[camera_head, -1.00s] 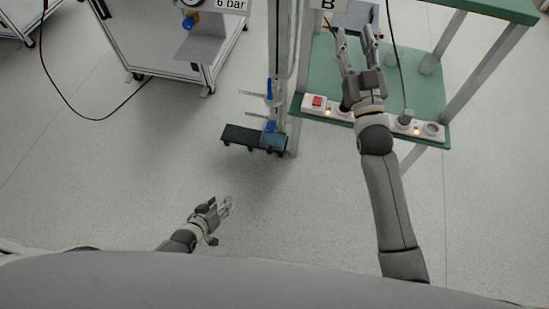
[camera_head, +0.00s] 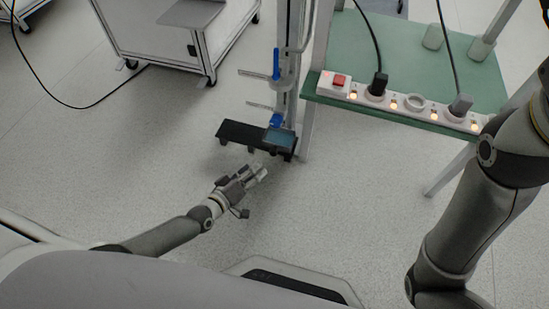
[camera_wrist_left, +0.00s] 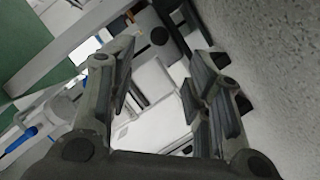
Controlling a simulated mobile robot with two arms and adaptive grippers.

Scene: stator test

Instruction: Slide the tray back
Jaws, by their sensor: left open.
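I cannot tell for sure which thing is the tray. A flat grey plate (camera_head: 192,12) juts from the white cart at the upper left. A dark flat platform (camera_head: 234,133) with a bluish block (camera_head: 279,139) sits low at the foot of a grey upright. My left gripper (camera_head: 262,172) is open, just in front of this platform in the head view and apart from the grey plate. In the left wrist view, its two fingers (camera_wrist_left: 162,92) stand apart, with pale, slotted surfaces behind them. No held thing shows. My right arm leaves the head view at the right; its gripper is hidden.
A green bench (camera_head: 400,60) carries a white power strip (camera_head: 395,102) with plugs and cables along its front edge. The white cart (camera_head: 150,35) stands on castors at the upper left. Thin rods jut left from the upright (camera_head: 287,60). Open floor lies left of my left gripper.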

